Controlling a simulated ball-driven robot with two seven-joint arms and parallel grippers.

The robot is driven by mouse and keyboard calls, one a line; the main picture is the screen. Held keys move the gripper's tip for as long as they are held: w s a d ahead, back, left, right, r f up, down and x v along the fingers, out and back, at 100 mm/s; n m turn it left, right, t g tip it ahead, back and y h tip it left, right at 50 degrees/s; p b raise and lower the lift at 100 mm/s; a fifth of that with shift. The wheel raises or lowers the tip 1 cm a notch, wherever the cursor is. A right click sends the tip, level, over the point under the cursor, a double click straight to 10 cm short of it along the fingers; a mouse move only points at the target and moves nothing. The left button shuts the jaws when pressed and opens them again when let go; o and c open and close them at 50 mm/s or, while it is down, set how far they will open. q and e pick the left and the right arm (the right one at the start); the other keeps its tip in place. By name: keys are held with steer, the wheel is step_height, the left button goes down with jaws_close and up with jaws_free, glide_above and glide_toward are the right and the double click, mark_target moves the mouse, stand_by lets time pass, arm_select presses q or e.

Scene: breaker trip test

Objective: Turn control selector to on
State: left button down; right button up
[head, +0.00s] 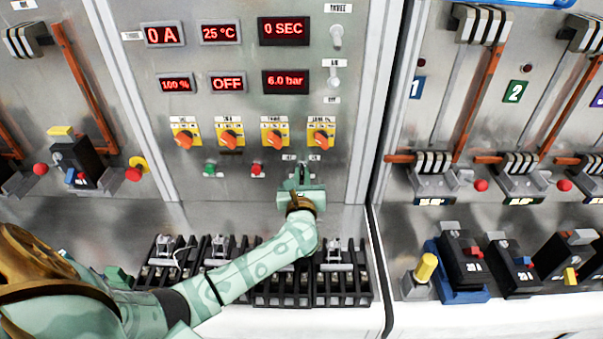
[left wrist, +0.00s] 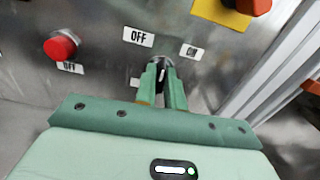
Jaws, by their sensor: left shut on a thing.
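The control selector (left wrist: 161,66) is a small round dark knob on the metal panel, between an OFF label (left wrist: 138,37) on its left and an ON label (left wrist: 190,52) on its right in the left wrist view. My left gripper (left wrist: 162,82) is shut on the selector, with a finger on each side of it. In the head view my left gripper (head: 301,178) reaches the lower right of the middle panel and hides most of the selector. The knob's exact pointing direction is hard to tell. My right gripper is not in view.
Orange knobs on yellow plates (head: 321,138) sit above the gripper. A red button (left wrist: 61,46) is left of the selector, and a green button (head: 210,169) is further left. Black breaker units (head: 340,285) stand on the ledge below my arm. Displays (head: 226,84) fill the upper panel.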

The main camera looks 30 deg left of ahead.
arm_select(q)
steer(key=m+p, duration=0.2)
steer(key=m, duration=0.3)
steer(key=shift+m+p, duration=0.3)
steer(key=shift+p, duration=0.05)
steer(key=shift+d+m+p, duration=0.1)
steer(key=shift+m+p, duration=0.8)
steer(key=shift+m, duration=1)
steer(key=shift+f, duration=0.1)
steer(key=c, duration=1.5)
jaws_free()
steer(key=v, duration=1.6)
steer(key=shift+s, duration=0.2)
